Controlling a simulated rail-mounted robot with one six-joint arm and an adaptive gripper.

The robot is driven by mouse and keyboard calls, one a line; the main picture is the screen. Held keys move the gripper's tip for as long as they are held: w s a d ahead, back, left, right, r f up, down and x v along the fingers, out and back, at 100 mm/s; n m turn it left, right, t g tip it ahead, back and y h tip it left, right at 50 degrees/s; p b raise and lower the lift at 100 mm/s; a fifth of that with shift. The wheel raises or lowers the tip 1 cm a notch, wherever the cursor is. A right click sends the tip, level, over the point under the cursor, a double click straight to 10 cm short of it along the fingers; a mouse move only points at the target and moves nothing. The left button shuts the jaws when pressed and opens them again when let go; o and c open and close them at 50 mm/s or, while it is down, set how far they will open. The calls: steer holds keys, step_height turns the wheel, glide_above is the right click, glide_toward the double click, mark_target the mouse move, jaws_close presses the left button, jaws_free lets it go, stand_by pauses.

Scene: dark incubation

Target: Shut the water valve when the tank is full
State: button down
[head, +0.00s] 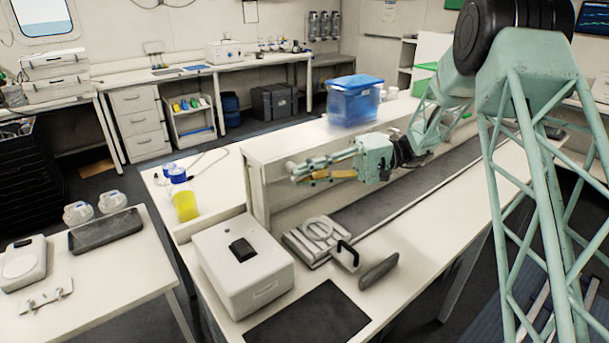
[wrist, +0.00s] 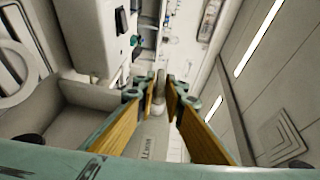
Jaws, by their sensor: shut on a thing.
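My gripper (head: 308,172) reaches left from the arm, level, above the bench and in front of the raised shelf. In the wrist view its two yellow-padded fingers (wrist: 160,88) close around a pale cylindrical thing (wrist: 152,138), which runs between them and carries small lettering. In the head view a pale, rounded end shows at the fingertips; I cannot tell whether it is the valve. A blue translucent bin (head: 354,103) with a lid stands on the shelf behind the gripper; I cannot tell whether it is the tank. Its fill level is not clear.
A bottle of yellow liquid (head: 185,203) stands left. The long shelf (head: 290,140) lies close behind the gripper.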

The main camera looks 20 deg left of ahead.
mark_target(312, 173)
steer(key=shift+m+g+y, duration=0.3)
steer(key=shift+g+y, duration=0.1)
steer(key=shift+y, duration=0.2)
steer(key=c, duration=2.7)
jaws_free()
steer(key=shift+a, duration=0.1)
steer(key=shift+c, duration=0.2)
steer(key=shift+v, duration=3.8)
